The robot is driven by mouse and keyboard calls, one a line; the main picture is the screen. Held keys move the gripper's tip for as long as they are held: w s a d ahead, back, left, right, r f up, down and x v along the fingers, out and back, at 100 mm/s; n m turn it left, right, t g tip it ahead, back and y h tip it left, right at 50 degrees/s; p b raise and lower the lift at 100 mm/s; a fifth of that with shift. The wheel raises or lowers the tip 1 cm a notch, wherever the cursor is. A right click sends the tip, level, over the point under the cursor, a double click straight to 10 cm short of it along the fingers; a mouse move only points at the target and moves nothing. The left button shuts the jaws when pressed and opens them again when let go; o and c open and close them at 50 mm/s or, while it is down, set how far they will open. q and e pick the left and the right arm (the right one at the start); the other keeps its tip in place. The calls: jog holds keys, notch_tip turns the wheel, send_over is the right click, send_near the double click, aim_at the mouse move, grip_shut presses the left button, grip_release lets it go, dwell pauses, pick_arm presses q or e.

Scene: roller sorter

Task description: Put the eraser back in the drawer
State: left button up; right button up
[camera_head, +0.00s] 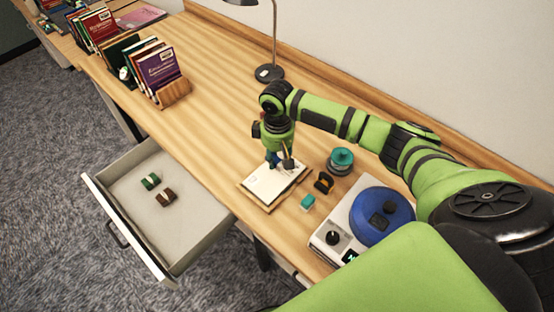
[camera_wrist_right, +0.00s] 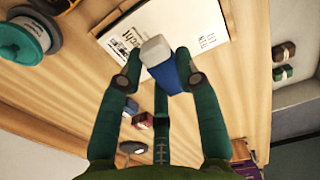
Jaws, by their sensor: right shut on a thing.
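My right gripper (camera_head: 280,160) is over the notebook on the desk, fingers pointing down. In the right wrist view its fingers (camera_wrist_right: 158,82) are shut on the eraser (camera_wrist_right: 163,68), a block with a white end and a blue sleeve. The fingers mostly hide the eraser in the head view. The drawer (camera_head: 193,259) stands open at the desk's front, left of the gripper. A green block (camera_head: 150,181) and a brown block (camera_head: 165,197) lie inside it. The drawer also shows in the right wrist view (camera_wrist_right: 302,95). My left gripper is not in view.
Books (camera_head: 158,68) and a lamp (camera_head: 270,73) stand farther back. Much of the drawer floor is clear.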

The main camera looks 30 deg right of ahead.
jog(key=shift+w+d+f, duration=0.1)
jog(key=shift+w, duration=0.15)
jog(key=shift+s, duration=0.1)
